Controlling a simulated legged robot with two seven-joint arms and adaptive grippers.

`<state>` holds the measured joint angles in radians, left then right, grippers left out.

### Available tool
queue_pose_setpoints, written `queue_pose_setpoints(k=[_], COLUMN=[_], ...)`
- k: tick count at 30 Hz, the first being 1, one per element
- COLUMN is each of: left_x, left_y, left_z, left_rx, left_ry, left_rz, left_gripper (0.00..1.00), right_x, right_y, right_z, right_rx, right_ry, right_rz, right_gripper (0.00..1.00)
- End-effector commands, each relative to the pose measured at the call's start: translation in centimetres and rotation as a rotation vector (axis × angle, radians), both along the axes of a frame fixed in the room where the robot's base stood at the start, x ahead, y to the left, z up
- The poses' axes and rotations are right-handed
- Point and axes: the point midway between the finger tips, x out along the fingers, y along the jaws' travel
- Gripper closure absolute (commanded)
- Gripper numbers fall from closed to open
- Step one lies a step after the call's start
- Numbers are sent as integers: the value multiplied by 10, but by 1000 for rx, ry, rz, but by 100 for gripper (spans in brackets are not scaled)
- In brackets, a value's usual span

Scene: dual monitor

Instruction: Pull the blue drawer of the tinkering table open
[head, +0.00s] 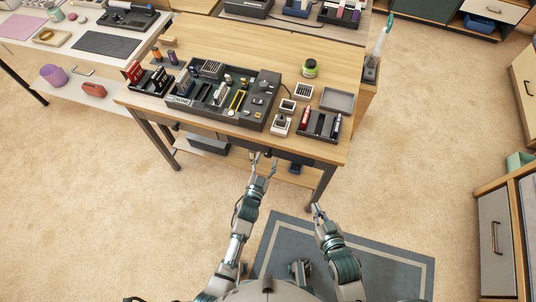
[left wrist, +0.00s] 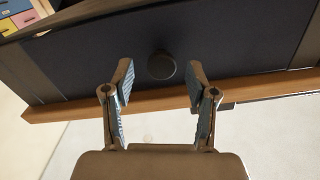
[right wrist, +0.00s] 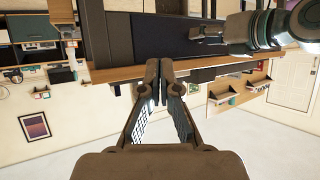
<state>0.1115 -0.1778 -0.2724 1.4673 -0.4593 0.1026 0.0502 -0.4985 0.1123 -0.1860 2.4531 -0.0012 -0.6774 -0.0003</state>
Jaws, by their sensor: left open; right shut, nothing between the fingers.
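The wooden tinkering table (head: 225,52) stands ahead of me, with dark drawer fronts under its near edge. In the left wrist view, the dark blue drawer front (left wrist: 215,35) fills the upper part and has a round black knob (left wrist: 161,65). My left gripper (head: 264,164) is open at the table's front edge. Its two fingers (left wrist: 160,76) lie on either side of the knob in that view, with gaps; contact does not show. My right gripper (head: 317,209) is shut and empty, lower and to the right. The right wrist view shows its closed fingertips (right wrist: 166,72) below the drawer front (right wrist: 165,35).
A dark grey device (head: 221,93), a green-lidded jar (head: 309,68) and a dark tray with red and blue items (head: 320,122) stand on the table. A table leg (head: 320,186) stands near my right gripper. The carpet (head: 420,165) to the right is clear.

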Motion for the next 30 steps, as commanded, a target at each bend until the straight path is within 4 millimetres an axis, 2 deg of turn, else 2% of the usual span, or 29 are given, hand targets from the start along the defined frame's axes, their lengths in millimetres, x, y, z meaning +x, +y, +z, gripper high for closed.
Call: queue_pose_setpoints(k=[6, 15, 16, 21, 23, 30], left_x=[21, 24, 24, 23, 23, 23], left_y=[-7, -8, -8, -7, -7, -7], left_z=[-1, 0, 0, 0, 0, 0], left_rx=[1, 0, 0, 0, 1, 1], left_ry=[2, 1, 1, 1, 1, 1], left_rz=[0, 1, 1, 0, 0, 0], left_gripper=[43, 43, 45, 88, 100, 100], right_x=[10, 11, 11, 12, 12, 12], right_y=[5, 5, 5, 5, 5, 5], right_z=[13, 16, 16, 15, 15, 16], right_rx=[27, 33, 33, 32, 32, 32], right_ry=[-103, -121, -121, -119, -119, -117], right_rz=[3, 3, 3, 3, 3, 2], right_gripper=[100, 100, 100, 100, 100, 100])
